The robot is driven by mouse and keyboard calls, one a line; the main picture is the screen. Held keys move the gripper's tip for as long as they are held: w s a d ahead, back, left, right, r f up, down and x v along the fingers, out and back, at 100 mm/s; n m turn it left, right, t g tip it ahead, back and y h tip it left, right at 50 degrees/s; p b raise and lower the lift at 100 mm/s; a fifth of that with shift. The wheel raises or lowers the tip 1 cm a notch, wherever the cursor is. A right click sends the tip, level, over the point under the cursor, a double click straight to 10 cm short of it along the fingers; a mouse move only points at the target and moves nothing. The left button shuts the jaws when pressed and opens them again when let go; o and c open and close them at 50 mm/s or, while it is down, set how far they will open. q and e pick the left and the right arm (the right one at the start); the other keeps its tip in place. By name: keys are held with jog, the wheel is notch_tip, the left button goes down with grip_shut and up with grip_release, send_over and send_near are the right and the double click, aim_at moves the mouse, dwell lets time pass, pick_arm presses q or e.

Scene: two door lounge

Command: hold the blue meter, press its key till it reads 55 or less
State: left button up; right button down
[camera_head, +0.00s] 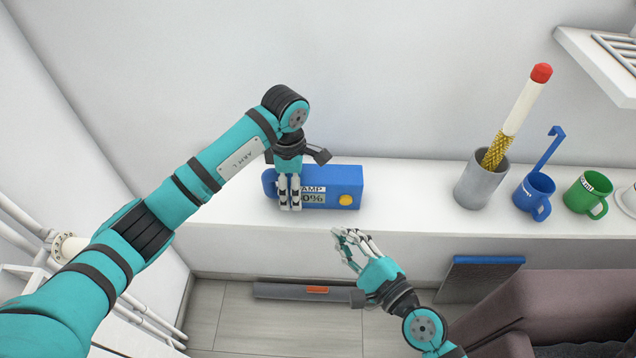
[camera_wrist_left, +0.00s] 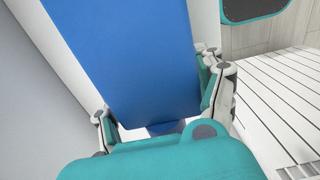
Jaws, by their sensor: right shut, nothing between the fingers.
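The blue meter (camera_head: 331,178) is a long box on the white ledge. Its front has a label ending in "AMP", a display showing "096" and a round yellow key (camera_head: 346,200). My left gripper (camera_head: 290,204) comes down over the meter left of the display, with fingers across its front; they cover part of the label and perhaps of the display. In the left wrist view the meter's blue body (camera_wrist_left: 125,60) lies between the fingers, which are shut on it. My right gripper (camera_head: 348,238) is shut and empty, in front of the ledge, below the key and apart from it.
On the ledge (camera_head: 415,185) to the right stand a grey cup (camera_head: 482,185) holding a red-tipped stick, a blue mug (camera_head: 535,196) and a green mug (camera_head: 587,193). A brown sofa (camera_head: 560,305) is at lower right. The ledge between meter and cup is clear.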

pick_arm(q)
jog(key=shift+o, duration=1)
jog(key=shift+w, duration=0.1)
jog(key=shift+r, duration=0.1)
